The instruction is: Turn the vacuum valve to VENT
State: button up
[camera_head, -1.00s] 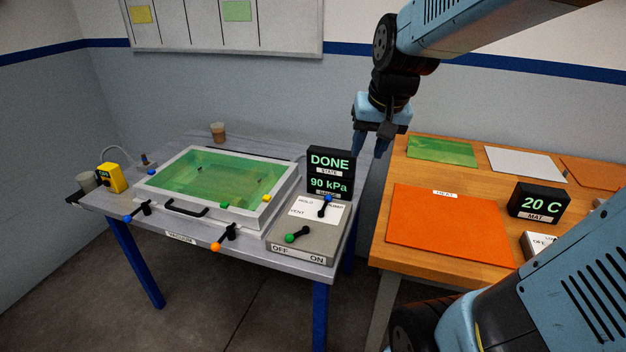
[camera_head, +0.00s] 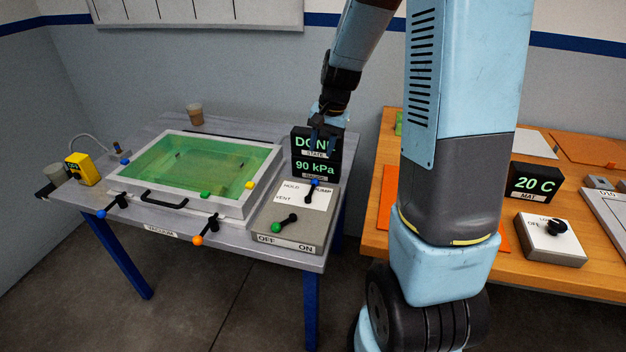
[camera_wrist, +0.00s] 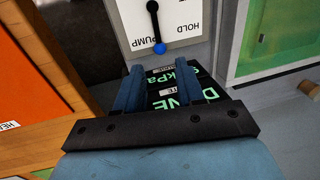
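The vacuum valve (camera_head: 311,192) is a black lever with a blue knob on the control box (camera_head: 262,219). Its knob end points up beside the PUMP label; HOLD is to the left and VENT lower left. It also shows in the wrist view (camera_wrist: 153,22), at the top, with the blue knob toward me. My gripper (camera_head: 324,140) hangs above and behind the valve, in front of the display (camera_head: 302,167), partly covering it. In the wrist view my gripper (camera_wrist: 160,88) has its two blue fingers apart with nothing held between them; the knob lies beyond the fingertips.
The display reads DONE and 90 kPa. A green-knobbed lever (camera_head: 286,223) sits by OFF and ON on the same box. The orange-topped bench with a heat mat (camera_head: 388,195) stands right, partly behind my arm.

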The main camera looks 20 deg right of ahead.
aim_at(313, 187)
jog(key=f, duration=0.4)
jog(key=w+a+f, duration=0.1)
jog(key=f, duration=0.8)
jog(key=shift+w+a+f, duration=0.2)
jog(key=shift+a+f, duration=0.1)
jog(key=shift+a, duration=0.05)
grip_shut()
dwell(1.1)
